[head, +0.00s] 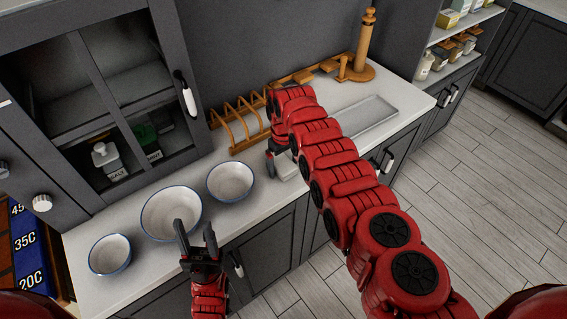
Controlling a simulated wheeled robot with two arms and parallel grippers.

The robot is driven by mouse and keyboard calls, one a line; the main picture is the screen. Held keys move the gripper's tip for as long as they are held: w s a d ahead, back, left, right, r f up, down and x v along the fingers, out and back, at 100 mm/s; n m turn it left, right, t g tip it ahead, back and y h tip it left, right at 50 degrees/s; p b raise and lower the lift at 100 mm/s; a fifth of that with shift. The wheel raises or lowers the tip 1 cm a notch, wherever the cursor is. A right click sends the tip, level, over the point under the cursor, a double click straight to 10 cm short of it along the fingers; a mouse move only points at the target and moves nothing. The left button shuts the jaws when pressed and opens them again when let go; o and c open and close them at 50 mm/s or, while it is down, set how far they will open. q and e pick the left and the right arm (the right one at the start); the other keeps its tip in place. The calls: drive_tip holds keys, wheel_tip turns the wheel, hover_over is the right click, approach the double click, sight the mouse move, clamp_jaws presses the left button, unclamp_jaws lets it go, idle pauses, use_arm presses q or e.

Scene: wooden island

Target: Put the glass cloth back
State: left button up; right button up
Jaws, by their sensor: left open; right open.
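My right gripper (281,160) is over the counter just right of the wooden rack, open, its jaws partly hidden by its own arm. A small pale item (288,168) shows just beneath it, mostly covered by the arm. I cannot tell whether this is the glass cloth, or whether the gripper touches it. No other glass cloth can be made out. My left gripper (195,240) is open, with its fingers pointing up the picture in front of the middle bowl (170,212). Nothing shows between its fingers.
A small bowl (109,254) and another bowl (230,181) flank the middle one on the white counter. The wooden rack (238,128), a wooden stand (364,45) and a grey tray (372,116) are further back. A dark glazed cabinet (95,85) stands left.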

sight(283, 163)
drive_tip(key=shift+r, duration=0.1)
drive_tip(key=shift+r+p, duration=0.2)
drive_tip(key=shift+p, duration=0.1)
wheel_tip(283, 163, up, 2)
drive_tip(key=shift+w+r+p, duration=0.1)
drive_tip(key=shift+r+p, duration=0.05)
drive_tip(key=shift+p, duration=0.2)
wheel_tip(283, 163, up, 9)
drive_tip(key=b, duration=0.3)
drive_tip(key=shift+r, duration=0.2)
